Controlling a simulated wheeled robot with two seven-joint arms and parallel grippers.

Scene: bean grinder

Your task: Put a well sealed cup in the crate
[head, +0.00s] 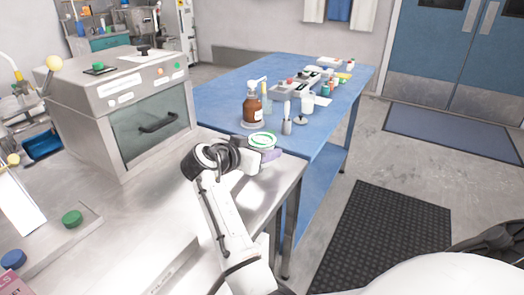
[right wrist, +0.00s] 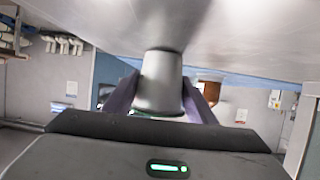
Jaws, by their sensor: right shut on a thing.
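A cup with a green and white round lid (head: 262,139) is at the right end of the steel counter in the head view. My right gripper (head: 264,156) is shut around its side, below the lid. In the right wrist view, the grey cup body (right wrist: 161,80) sits between the two purple fingers. The cup looks close to the counter surface (right wrist: 230,35); I cannot tell whether it touches. The lid's fit on the rim cannot be judged. My left gripper is not in view. No crate can be clearly made out.
A grey machine with a handled door (head: 152,122) stands at the counter's back left. Green (head: 72,218) and blue (head: 13,259) round pieces lie at left. Beyond is a blue table (head: 222,97) with a brown bottle (head: 252,108) and several small items. The counter's middle is clear.

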